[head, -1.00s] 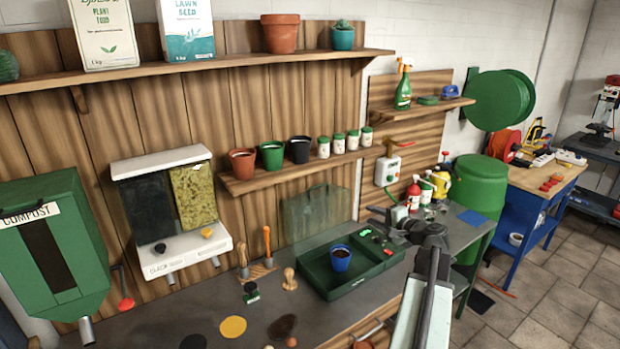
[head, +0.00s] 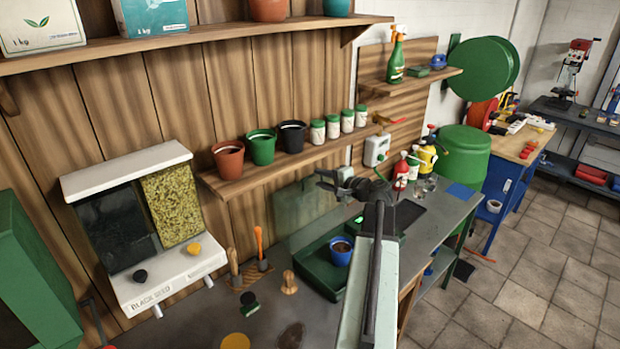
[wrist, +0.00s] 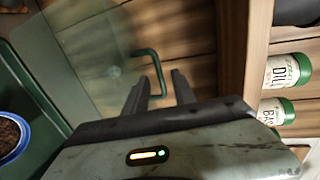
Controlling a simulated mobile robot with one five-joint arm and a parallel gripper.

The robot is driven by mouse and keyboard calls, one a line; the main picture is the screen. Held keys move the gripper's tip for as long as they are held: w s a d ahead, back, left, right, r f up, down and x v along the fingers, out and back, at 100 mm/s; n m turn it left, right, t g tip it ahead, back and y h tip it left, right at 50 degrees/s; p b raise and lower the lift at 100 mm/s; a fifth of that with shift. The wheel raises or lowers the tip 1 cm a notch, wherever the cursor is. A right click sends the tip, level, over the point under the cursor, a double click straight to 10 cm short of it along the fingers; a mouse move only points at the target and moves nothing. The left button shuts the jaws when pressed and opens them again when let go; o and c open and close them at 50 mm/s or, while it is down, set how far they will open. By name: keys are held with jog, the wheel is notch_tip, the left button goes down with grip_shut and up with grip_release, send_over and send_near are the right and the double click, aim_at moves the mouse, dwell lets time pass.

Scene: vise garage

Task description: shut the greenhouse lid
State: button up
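The greenhouse is a dark green tray (head: 318,275) on the bench. Its clear lid (head: 292,212) stands raised behind it, against the wood wall; the lid also shows in the wrist view (wrist: 85,45). A green bent handle (wrist: 150,57) sits on the lid's edge in the wrist view. My gripper (head: 328,179) is above the tray, by the lid's upper right. In the wrist view its two fingers (wrist: 160,78) are apart, with the handle's lower end appearing between them. I cannot tell whether they touch it. My arm hides the tray's right part.
A blue pot of soil (head: 341,252) stands in the tray. Above is a shelf (head: 290,164) with pots and white jars (head: 317,132); jars are close on the right in the wrist view (wrist: 287,70). Bottles (head: 402,172) stand beyond my arm on the bench.

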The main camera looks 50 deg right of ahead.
aim_at(312, 176)
jog(key=x, duration=0.2)
jog(key=b+x, duration=0.1)
jog(key=x, duration=0.2)
jog(key=shift+w+d+f, duration=0.2)
jog(key=shift+w+d, duration=0.1)
jog(key=shift+s, duration=0.1)
grip_shut()
dwell(0.9)
